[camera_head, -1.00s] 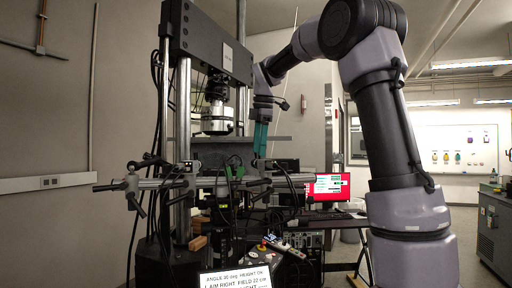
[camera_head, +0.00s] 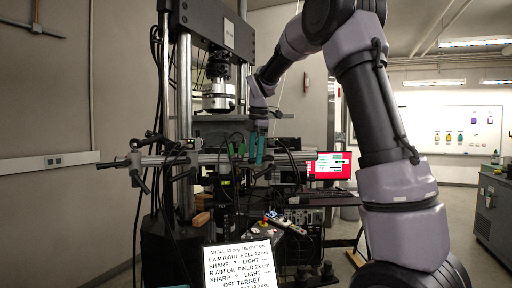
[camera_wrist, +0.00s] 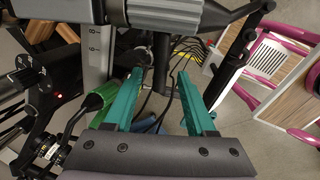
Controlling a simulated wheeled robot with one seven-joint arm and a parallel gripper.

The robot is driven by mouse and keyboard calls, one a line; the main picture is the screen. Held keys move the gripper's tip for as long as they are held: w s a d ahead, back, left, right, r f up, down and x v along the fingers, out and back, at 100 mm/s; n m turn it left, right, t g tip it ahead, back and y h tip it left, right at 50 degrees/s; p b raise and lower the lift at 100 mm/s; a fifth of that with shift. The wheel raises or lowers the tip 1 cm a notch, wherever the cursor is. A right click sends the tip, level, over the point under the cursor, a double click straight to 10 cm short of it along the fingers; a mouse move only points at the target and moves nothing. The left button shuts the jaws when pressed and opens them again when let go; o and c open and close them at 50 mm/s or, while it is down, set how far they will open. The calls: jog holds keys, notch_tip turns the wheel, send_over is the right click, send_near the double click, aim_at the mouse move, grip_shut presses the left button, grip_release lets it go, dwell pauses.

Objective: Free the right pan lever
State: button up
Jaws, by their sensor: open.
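My gripper (camera_head: 256,152) is open, its two teal fingers pointing down at the right part of the horizontal grey bar (camera_head: 215,158). In the wrist view the fingers (camera_wrist: 160,82) stand apart, with a short black upright lever (camera_wrist: 161,66) in line with the gap between their tips. I cannot tell whether they touch it, or surely whether it is the right pan lever. A longer black handle (camera_wrist: 228,73) slants down to the right of the fingers. In the head view the right-hand levers are hidden or too small behind my gripper and the cables.
A test frame with steel columns (camera_head: 185,95) stands behind the bar. Black cables hang around the bar. A red screen (camera_head: 328,166) stands at right.

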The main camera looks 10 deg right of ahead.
grip_shut()
jog(key=shift+d+r+y, duration=0.35)
jog(key=shift+d+y, duration=0.1)
jog(key=shift+y, duration=0.35)
jog(key=shift+r+y, duration=0.45)
jog(key=shift+y, duration=0.55)
jog(key=shift+w+d+r+m+y, duration=0.1)
jog(key=shift+d+r+m+y, duration=0.2)
jog(key=shift+d+y, duration=0.2)
jog(key=shift+d+r+y, duration=0.15)
jog(key=shift+r+y, duration=0.2)
jog(key=shift+y, duration=0.85)
